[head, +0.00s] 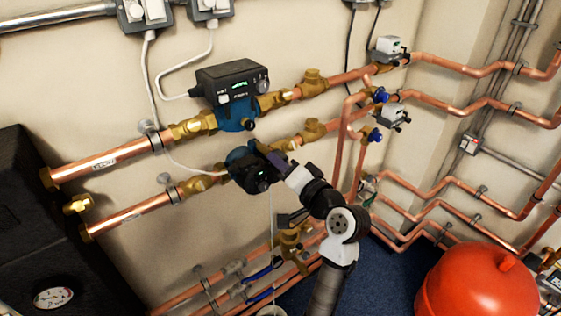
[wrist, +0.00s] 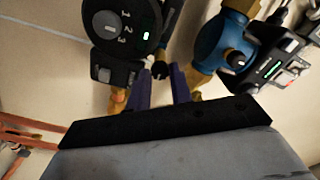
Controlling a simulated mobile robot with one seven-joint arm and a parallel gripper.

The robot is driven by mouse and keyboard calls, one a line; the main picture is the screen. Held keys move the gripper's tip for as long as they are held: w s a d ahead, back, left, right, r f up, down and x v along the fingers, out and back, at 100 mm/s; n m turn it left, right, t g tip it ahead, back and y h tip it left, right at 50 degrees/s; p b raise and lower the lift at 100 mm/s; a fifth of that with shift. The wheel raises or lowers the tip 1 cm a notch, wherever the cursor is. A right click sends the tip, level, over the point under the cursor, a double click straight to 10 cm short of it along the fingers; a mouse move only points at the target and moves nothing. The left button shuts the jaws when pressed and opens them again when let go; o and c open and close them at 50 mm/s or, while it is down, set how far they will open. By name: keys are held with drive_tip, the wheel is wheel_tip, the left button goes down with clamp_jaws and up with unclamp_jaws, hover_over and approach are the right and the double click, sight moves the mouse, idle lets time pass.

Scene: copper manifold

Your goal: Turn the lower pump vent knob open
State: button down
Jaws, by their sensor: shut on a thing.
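The lower pump (head: 243,160) has a blue body and a dark control head. In the wrist view, its round black control head (wrist: 124,30) shows a dial with numbers and a small green light. The small black lower pump vent knob (wrist: 160,71) sits beside the control head. My gripper (wrist: 163,80) has its purple fingers at either side of the knob and is shut on it. In the head view my gripper (head: 279,155) reaches the pump from the right and hides the knob.
The upper pump (head: 238,113) with its black control box sits just above on a parallel pipe; its own vent knob (wrist: 235,59) shows in the wrist view. Copper pipes surround the arm. A red vessel (head: 478,284) stands at lower right, a black unit (head: 50,235) at left.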

drive_tip(key=shift+r, duration=0.1)
idle(0.3)
drive_tip(key=c, duration=1.5)
unclamp_jaws()
drive_tip(key=b+v, duration=0.3)
drive_tip(key=v, duration=1)
drive_tip(key=shift+s+d+b, duration=0.25)
drive_tip(key=shift+s+b, duration=0.1)
